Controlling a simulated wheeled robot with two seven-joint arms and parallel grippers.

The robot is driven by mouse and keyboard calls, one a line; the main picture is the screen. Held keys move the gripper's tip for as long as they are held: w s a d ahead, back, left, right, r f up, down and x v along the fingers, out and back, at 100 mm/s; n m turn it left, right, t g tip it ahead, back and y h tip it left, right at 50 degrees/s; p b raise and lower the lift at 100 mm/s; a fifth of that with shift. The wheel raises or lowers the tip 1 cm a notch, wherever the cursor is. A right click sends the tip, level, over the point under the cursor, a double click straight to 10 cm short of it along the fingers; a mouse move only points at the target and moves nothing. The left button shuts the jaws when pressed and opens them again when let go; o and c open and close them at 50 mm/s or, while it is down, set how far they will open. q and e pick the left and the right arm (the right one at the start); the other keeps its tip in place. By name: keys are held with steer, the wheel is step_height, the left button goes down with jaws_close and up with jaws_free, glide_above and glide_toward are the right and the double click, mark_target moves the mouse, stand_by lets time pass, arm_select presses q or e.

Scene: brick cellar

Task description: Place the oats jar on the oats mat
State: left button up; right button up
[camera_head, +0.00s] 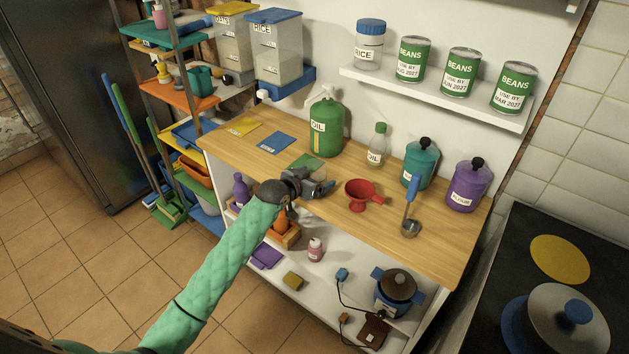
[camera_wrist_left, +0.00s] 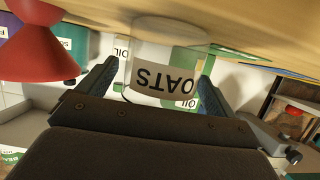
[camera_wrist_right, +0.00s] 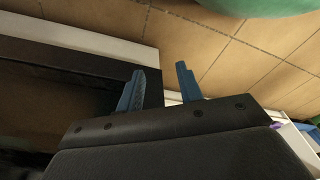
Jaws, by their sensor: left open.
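In the head view I cannot make out the jar clearly near the gripper. A yellow mat (camera_head: 243,127) lies at the counter's left end; its lettering is too small to read, so I cannot confirm it is the oats mat. My right gripper (camera_wrist_right: 161,78) is open and empty above the floor in its wrist view.
A blue mat (camera_head: 276,143) and a green mat (camera_head: 306,164) lie right of the yellow one. The oil can (camera_head: 326,127) stands behind.

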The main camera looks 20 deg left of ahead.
arm_select(q)
steer(key=c, duration=1.1)
steer(key=shift+c, duration=0.2)
steer(key=shift+r, duration=0.15)
